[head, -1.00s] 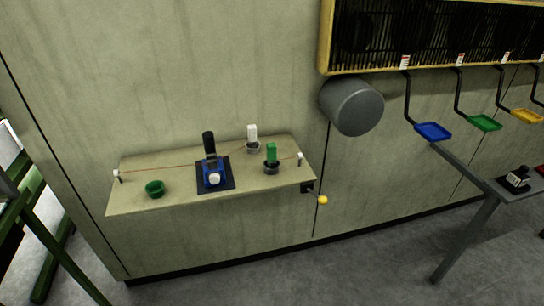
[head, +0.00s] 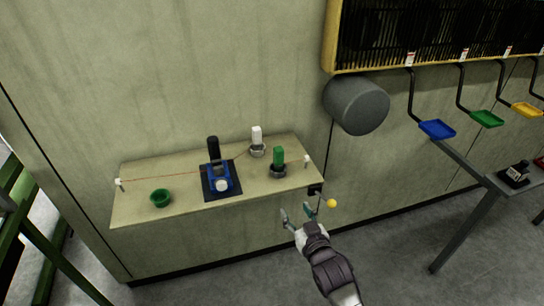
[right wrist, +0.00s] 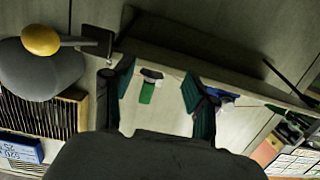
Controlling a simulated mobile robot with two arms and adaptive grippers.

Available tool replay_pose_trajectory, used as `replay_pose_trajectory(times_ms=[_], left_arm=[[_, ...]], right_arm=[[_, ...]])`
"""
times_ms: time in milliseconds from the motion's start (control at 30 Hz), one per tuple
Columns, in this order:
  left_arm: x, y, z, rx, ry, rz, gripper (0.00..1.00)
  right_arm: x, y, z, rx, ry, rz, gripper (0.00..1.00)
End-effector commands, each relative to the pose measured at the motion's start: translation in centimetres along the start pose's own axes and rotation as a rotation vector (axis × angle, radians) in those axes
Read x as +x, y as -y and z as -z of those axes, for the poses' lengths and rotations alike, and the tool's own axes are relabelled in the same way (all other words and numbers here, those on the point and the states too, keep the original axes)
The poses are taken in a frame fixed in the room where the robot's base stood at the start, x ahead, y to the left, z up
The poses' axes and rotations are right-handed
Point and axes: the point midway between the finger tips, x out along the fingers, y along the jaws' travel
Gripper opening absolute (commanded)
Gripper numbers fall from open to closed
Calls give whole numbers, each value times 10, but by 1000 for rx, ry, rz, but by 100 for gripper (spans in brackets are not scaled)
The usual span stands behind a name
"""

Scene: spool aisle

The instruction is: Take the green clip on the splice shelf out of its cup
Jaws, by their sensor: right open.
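The green clip (head: 278,155) stands upright in a small dark grey cup (head: 278,172) near the right end of the splice shelf (head: 140,212). In the right wrist view the green clip (right wrist: 147,93) and its cup (right wrist: 152,74) show between my fingers, farther off. My right gripper (head: 298,211) is open and empty. In the head view it shows just below the shelf's front edge, near the right corner, apart from the clip. My left gripper is not in view.
A white clip (head: 256,135) stands in another cup behind the green one. A blue device (head: 219,177) sits on a dark mat, left of it. A green bowl (head: 160,198) is at the shelf's left. A yellow knob (head: 332,203) juts out by the right corner.

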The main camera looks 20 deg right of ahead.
Motion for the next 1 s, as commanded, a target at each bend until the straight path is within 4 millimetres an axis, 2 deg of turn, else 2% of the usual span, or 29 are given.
replay_pose_trajectory(times_ms=[33,100,200,333,600,867,1000], left_arm=[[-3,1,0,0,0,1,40],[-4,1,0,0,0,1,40],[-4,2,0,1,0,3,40],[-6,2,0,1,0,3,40],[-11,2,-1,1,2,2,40],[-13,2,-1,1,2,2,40],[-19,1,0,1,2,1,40]], right_arm=[[-2,-2,33,4,-59,-6,57],[-6,-5,63,9,-116,-11,57],[-8,-6,84,11,-157,-14,57],[7,-6,93,12,-168,-15,57],[58,-7,100,12,-166,-14,57],[79,-6,103,11,-165,-14,57],[98,-3,109,13,-165,-14,57]])
